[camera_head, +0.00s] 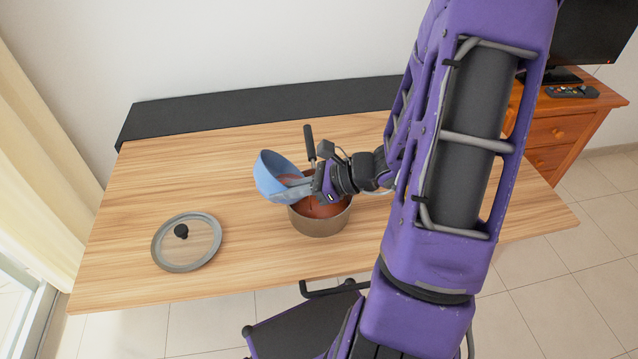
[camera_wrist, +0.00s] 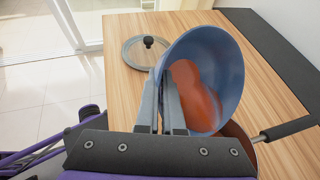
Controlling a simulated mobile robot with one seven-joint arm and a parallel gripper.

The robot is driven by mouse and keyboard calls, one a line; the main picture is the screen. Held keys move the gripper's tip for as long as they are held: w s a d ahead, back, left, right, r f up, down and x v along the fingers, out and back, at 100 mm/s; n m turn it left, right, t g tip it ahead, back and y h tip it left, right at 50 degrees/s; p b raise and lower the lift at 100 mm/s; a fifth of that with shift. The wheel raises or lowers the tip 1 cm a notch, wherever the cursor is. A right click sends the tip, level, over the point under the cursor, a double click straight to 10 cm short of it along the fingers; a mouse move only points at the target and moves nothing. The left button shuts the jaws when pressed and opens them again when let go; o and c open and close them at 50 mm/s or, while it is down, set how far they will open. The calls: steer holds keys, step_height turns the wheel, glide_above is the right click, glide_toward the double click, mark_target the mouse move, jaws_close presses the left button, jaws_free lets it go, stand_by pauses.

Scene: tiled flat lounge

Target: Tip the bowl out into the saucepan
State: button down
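The blue bowl (camera_head: 273,180) is tilted on its side above the left rim of the saucepan (camera_head: 319,224). In the wrist view the bowl (camera_wrist: 232,62) shows reddish-brown contents (camera_wrist: 193,92) inside it. My gripper (camera_head: 303,186) is closed on the bowl's wall, and its fingers also show in the wrist view (camera_wrist: 170,105). The saucepan stands on the table with reddish-brown stuff inside and its dark handle (camera_head: 309,141) pointing to the back. My gripper and the bowl hide part of its opening.
A glass lid (camera_head: 187,242) with a black knob lies on the wooden table (camera_head: 120,232) left of the saucepan. A black strip (camera_head: 250,108) runs along the table's back edge. The table's left side is mostly clear.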

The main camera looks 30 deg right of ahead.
steer(key=shift+d+r+m+t+y, duration=0.3)
steer(key=shift+d+r+y, duration=0.2)
steer(key=shift+y, duration=0.2)
stand_by(0.8)
steer(key=shift+d+r+m+t+y+b, duration=0.4)
steer(key=shift+d+r+m+y+b, duration=0.3)
steer(key=shift+y, duration=0.5)
stand_by(1.1)
